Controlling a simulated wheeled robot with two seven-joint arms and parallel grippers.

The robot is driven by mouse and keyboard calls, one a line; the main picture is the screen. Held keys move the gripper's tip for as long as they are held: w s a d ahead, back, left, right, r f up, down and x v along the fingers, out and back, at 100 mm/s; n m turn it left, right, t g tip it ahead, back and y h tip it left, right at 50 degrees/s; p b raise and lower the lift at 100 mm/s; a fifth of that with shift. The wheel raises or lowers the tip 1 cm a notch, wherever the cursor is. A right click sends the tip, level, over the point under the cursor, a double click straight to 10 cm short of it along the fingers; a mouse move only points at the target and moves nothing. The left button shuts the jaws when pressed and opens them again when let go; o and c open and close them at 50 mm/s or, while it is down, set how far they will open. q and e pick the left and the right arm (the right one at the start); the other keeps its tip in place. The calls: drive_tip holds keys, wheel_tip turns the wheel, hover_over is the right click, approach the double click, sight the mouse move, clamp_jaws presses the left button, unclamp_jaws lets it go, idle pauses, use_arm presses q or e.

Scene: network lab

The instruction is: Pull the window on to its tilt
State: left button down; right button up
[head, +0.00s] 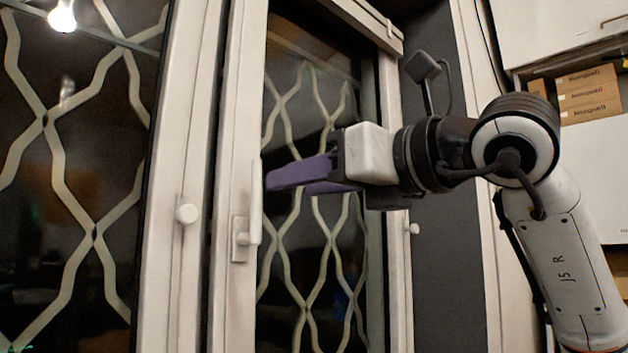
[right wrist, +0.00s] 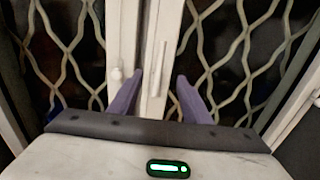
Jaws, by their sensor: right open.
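The window sash (head: 230,120) has a pale frame, with dark glass and a wavy lattice showing in its opening. Its white handle (head: 256,205) stands upright, grip upward from its base plate. I cannot tell whether the sash is tilted. My right gripper (head: 289,184) reaches in from the right, its purple fingers close to the handle's grip. In the right wrist view the open fingers (right wrist: 160,78) lie either side of the handle (right wrist: 159,66) in the picture, with a gap on both sides. Contact cannot be seen. My left gripper is not in view.
A fixed pane with the same lattice (head: 95,235) fills the left. A white round knob (head: 187,214) sits on the neighbouring frame post. At the right are cardboard boxes (head: 588,90) below a white cabinet (head: 560,30).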

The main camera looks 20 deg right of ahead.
sight(260, 192)
drive_tip(key=p+x, duration=0.3)
drive_tip(key=x, duration=0.8)
drive_tip(key=shift+f, duration=0.1)
drive_tip(key=shift+w, duration=0.1)
clamp_jaws()
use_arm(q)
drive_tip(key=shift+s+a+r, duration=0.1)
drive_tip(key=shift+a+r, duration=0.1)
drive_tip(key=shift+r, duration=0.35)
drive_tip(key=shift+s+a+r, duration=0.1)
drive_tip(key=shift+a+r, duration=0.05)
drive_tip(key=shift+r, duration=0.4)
